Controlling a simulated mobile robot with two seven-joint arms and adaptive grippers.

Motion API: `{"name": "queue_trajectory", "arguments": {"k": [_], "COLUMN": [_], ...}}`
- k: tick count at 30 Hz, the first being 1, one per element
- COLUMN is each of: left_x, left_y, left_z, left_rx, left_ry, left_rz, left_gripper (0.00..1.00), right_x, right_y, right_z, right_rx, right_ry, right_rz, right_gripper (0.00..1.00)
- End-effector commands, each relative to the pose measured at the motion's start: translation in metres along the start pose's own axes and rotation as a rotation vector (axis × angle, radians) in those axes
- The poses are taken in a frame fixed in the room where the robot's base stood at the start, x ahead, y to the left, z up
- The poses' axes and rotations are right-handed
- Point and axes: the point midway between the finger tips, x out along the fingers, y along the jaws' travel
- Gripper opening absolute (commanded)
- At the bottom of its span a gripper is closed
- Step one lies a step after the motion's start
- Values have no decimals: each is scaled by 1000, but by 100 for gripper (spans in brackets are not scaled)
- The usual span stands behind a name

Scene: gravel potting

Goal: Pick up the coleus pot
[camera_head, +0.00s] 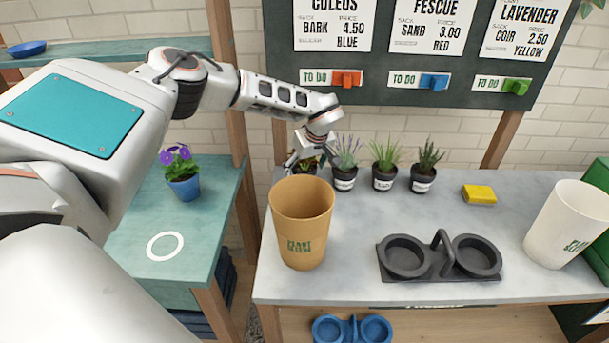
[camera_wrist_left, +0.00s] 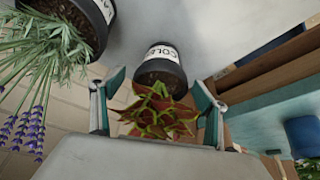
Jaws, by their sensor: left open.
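The coleus pot (camera_wrist_left: 161,68) is a small dark pot with a white label and red-green leaves. In the head view its foliage (camera_head: 306,166) shows at the back of the grey counter, partly hidden by my left gripper and the tan container. My left gripper (camera_head: 303,158) is open above and around the plant. In the left wrist view, the leaves lie between the two fingers of the gripper (camera_wrist_left: 157,108), while the pot body is beyond the fingertips. I cannot tell whether the fingers touch the leaves. My right gripper is not in view.
A tall tan container (camera_head: 302,220) stands just in front of the coleus. A lavender pot (camera_head: 345,180) is close to its right, with two more pots beyond. A dark two-cup caddy (camera_head: 438,258), yellow block (camera_head: 479,193) and white container (camera_head: 568,225) stand farther right.

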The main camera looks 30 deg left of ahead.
Motion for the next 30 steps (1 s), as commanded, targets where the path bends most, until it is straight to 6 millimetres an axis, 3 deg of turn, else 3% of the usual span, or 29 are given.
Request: {"name": "queue_trajectory", "arguments": {"k": [5, 11, 14, 23, 30], "left_x": [0, 0, -1, -5, -32], "left_y": [0, 0, 0, 0, 1], "left_z": [0, 0, -1, -3, -15], "left_rx": [0, -1, -1, -2, -3], "left_ry": [0, 0, 1, 1, 3], "left_rz": [1, 0, 1, 1, 4], "left_gripper": [74, 24, 20, 19, 19], "right_x": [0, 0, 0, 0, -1], "right_y": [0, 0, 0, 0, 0], "right_z": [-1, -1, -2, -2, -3], "right_rx": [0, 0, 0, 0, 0], "right_ry": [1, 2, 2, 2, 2], "right_rz": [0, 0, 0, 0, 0], "right_gripper": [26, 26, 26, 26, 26]}}
